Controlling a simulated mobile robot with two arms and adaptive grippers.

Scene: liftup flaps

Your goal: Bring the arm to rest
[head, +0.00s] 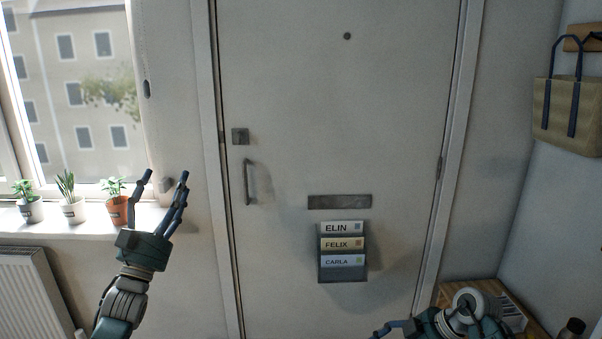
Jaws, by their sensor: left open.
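My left gripper (166,178) is raised at the left in the head view. Its dark blue fingers point up and are spread apart, with nothing between them. It is in front of the wall and window sill, left of the door. My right gripper (400,328) is low at the bottom right, cut off by the picture edge. One dark blue finger of it points left, and the rest is hidden or out of frame. The white door (300,120) is shut, with a grey mail slot (340,202) across its middle.
A rack (343,276) with cards reading ELIN, FELIX and CARLA hangs below the slot. The door has a handle (247,183). Potted plants stand on the sill (185,222), close to my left gripper. A wooden bench (455,291) and hanging bag (567,110) are at right.

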